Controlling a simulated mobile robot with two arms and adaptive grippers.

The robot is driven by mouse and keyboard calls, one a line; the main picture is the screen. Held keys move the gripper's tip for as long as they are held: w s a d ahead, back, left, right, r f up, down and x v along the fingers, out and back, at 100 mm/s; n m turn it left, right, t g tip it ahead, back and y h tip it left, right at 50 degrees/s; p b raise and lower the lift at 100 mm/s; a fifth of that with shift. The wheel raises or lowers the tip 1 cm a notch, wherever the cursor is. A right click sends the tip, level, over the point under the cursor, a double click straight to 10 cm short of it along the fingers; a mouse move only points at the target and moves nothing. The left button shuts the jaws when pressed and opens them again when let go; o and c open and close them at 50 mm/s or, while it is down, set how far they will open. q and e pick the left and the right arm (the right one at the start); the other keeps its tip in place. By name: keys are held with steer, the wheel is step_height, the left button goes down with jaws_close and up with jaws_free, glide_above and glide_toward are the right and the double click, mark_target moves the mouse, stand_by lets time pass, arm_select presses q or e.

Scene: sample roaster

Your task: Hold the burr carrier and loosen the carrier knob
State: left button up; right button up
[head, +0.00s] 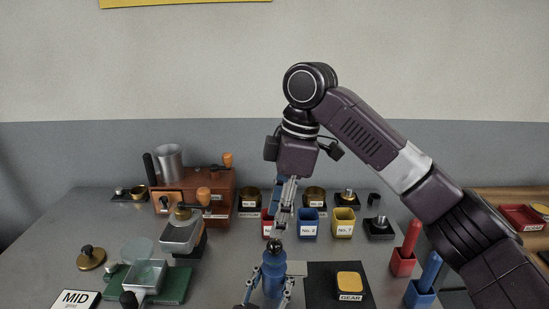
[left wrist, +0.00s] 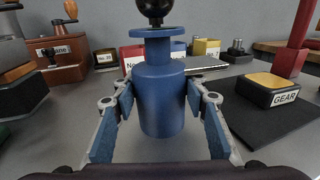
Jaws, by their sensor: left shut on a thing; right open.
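The burr carrier (head: 273,274) is a blue upright cylinder at the bottom centre of the head view. In the left wrist view the carrier (left wrist: 160,98) shows a flange at its top. The black carrier knob (head: 275,246) sits on top; it also shows in the left wrist view (left wrist: 154,9), cut by the upper edge. My left gripper (head: 269,289) is shut on the carrier's body, one finger on each side. My right gripper (head: 281,223) points down just above the knob, open and empty. The exact gap between its fingertips and the knob is hard to tell.
A black mat (head: 322,296) with a yellow-topped GEAR block (head: 349,285) lies right of the carrier. Blue (head: 308,223) and yellow (head: 343,222) bins stand behind. A grinder (head: 182,235) and a green-based scale (head: 177,285) stand left. Red (head: 403,263) and blue holders stand right.

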stand_by(0.4)
arm_select(q)
steer(key=o, duration=1.5)
steer(key=shift+c, duration=0.2)
steer(key=shift+s, duration=0.1)
steer(key=v, duration=1.1)
steer(key=shift+s+a, duration=0.1)
steer(key=shift+s, duration=0.25)
steer(key=shift+s, duration=0.1)
